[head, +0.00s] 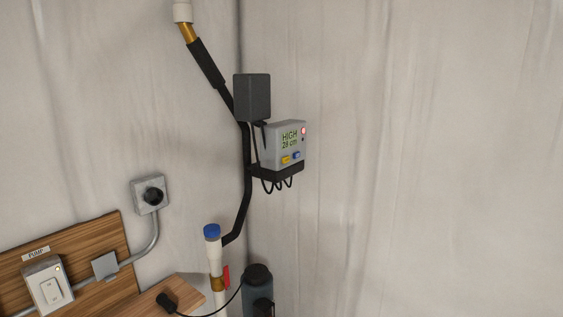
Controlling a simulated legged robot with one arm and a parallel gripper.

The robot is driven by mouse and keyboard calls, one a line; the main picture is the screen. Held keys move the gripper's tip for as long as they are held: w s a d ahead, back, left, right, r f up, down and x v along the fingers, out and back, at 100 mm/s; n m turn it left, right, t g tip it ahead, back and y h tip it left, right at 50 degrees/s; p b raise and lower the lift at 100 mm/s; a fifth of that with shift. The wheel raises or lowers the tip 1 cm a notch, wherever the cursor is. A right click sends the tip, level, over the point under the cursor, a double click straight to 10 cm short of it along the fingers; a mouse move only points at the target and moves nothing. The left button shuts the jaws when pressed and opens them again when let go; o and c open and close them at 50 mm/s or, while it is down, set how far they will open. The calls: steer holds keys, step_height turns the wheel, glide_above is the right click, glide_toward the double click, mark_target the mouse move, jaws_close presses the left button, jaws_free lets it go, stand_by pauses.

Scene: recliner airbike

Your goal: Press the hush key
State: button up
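A light grey alarm unit (283,145) is on the wall near the corner, just right of the picture's middle. Its display (290,140) reads "HIGH" and what looks like "28 cm". A red light (303,131) glows at its upper right. Below the display are a yellow key (286,160) on the left and a blue key (297,155) on the right. Any lettering on the keys is too small to read, so I cannot tell which is the hush key. My gripper is not in view.
A dark grey box (252,98) sits just above and left of the unit, beside a black hose (247,180). Cables loop under the unit's dark base (280,172). A wooden board with a switch (48,286) is at lower left. The wall (440,150) to the right is bare.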

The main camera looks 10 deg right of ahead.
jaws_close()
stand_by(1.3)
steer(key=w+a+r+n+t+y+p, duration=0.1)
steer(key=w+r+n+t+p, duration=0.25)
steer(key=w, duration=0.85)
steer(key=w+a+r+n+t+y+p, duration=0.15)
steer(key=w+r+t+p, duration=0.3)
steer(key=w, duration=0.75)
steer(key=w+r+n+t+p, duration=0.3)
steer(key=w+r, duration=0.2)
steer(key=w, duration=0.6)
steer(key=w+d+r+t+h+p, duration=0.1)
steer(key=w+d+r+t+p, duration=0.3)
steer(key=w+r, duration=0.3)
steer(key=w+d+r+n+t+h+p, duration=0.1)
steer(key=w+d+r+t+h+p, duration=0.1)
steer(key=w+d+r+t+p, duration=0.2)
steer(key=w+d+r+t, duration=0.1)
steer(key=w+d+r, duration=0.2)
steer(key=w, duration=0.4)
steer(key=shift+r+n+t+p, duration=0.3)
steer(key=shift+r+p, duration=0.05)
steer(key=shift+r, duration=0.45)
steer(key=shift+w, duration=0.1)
